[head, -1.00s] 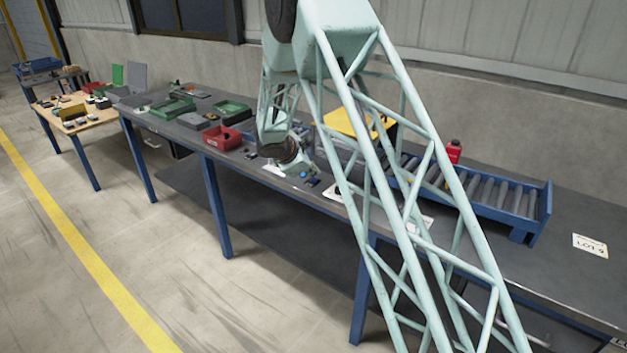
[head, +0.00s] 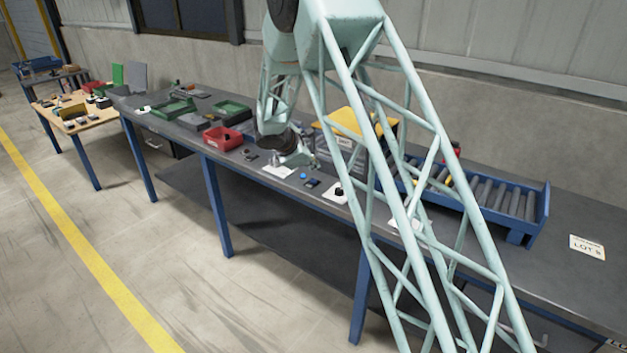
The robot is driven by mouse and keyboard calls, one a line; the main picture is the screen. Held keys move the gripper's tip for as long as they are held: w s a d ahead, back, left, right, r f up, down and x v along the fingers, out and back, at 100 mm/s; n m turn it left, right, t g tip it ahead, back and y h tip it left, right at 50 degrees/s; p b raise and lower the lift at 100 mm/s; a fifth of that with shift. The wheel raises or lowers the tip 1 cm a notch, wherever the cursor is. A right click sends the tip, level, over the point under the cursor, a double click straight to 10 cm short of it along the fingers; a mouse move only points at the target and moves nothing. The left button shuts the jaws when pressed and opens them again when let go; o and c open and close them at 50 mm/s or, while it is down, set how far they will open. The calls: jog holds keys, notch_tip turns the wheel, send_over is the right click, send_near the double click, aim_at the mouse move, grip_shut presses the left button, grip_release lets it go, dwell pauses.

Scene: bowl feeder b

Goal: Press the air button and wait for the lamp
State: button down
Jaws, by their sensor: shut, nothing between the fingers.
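My gripper (head: 297,159) is small in the head view, below the dark wrist joint over the middle of the long bench. Its fingers are shut with nothing visible between them. Just in front of it on the bench is a small blue round button-like part (head: 304,176), apart from the gripper. A dark knob on a white plate (head: 339,192) stands to the right. Which of these is the air button I cannot tell for sure. I cannot make out the lamp or whether it is lit.
A white plate with a small grey fixture (head: 278,171) lies left of the blue part. A red bin (head: 223,138) and green trays (head: 232,110) stand further left. A yellow-topped box (head: 350,121) and blue roller conveyor (head: 535,215) are behind and right. My arm hides part of the bench.

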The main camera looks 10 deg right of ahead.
jog(key=shift+r, duration=0.7)
dwell(0.3)
jog(key=s+d+r+m+g, duration=0.1)
jog(key=s+d+r+m, duration=0.2)
jog(key=s+r, duration=0.65)
jog(key=s+d+r+m+g, duration=0.1)
jog(key=s+d+r+m, duration=0.25)
jog(key=s+r, duration=0.6)
jog(key=s+d+r+m+g, duration=0.1)
jog(key=s+d+r+m, duration=0.15)
jog(key=s+r, duration=0.7)
jog(key=s+a+r+m+y, duration=0.1)
jog(key=s+m+y, duration=0.15)
jog(key=s, duration=0.95)
jog(key=s+a+r+m+y, duration=0.1)
jog(key=s+m, duration=0.2)
jog(key=s, duration=0.9)
jog(key=s+a+f+m+y, duration=0.1)
jog(key=s+a+m, duration=0.1)
jog(key=s, duration=0.8)
jog(key=s+a+f+m+y, duration=0.1)
jog(key=s+a, duration=0.4)
jog(key=s, duration=0.5)
jog(key=shift+s+m+y, duration=0.35)
jog(key=shift+m, duration=0.2)
